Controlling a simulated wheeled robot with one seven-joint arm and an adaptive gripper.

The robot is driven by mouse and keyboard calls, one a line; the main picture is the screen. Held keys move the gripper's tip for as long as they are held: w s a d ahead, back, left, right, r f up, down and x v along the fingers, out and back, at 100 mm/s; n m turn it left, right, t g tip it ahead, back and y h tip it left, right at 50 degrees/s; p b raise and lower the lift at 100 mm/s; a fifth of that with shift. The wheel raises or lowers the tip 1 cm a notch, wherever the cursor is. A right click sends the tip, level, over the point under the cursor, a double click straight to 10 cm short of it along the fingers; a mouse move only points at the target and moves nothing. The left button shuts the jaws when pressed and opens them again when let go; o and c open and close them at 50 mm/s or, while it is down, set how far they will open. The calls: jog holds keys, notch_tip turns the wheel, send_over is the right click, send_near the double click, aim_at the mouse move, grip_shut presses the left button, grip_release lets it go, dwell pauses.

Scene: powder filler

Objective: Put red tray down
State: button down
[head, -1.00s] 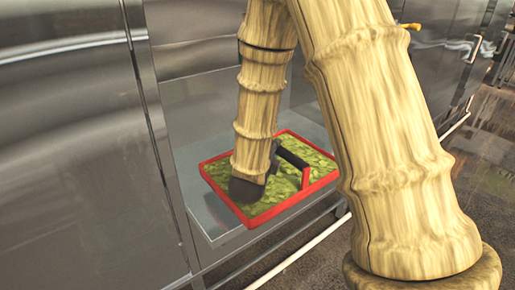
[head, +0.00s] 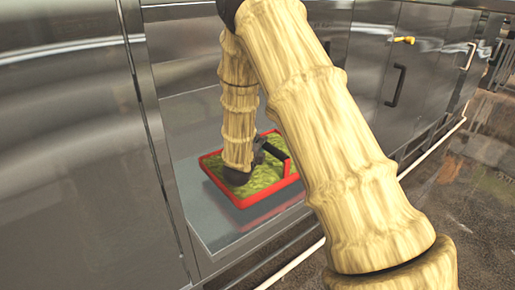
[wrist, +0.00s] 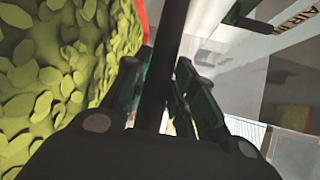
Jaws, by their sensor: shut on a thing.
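The red tray (head: 240,203) has a red rim and is filled with yellow-green flakes (head: 262,178). In the head view it is inside the open metal bay, over its grey floor; I cannot tell whether it touches. My gripper (wrist: 162,100) is shut on the tray's dark handle bar (wrist: 168,60), which runs up between its fingers in the wrist view. The flakes fill the left of that view, with a strip of red rim (wrist: 143,18). My arm hides part of the tray in the head view.
The bay floor (head: 215,235) is bare in front of the tray and to its left. A metal side wall (head: 80,180) stands close on the left. Closed cabinet doors with a dark handle (head: 395,86) are on the right. A white rail (head: 290,264) runs along the front below.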

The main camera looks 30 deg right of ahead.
aim_at(258, 167)
jog(key=shift+w+d+r, duration=0.2)
jog(key=shift+w, duration=0.3)
jog(key=shift+w+f+p, duration=0.1)
jog(key=shift+f+p, duration=0.1)
jog(key=shift+p, duration=0.1)
jog(key=shift+f+p, duration=0.8)
jog(key=shift+f, duration=1)
jog(key=c, duration=1.2)
grip_release()
jog(key=shift+a, duration=0.1)
jog(key=b+v, duration=0.4)
jog(key=v, duration=0.8)
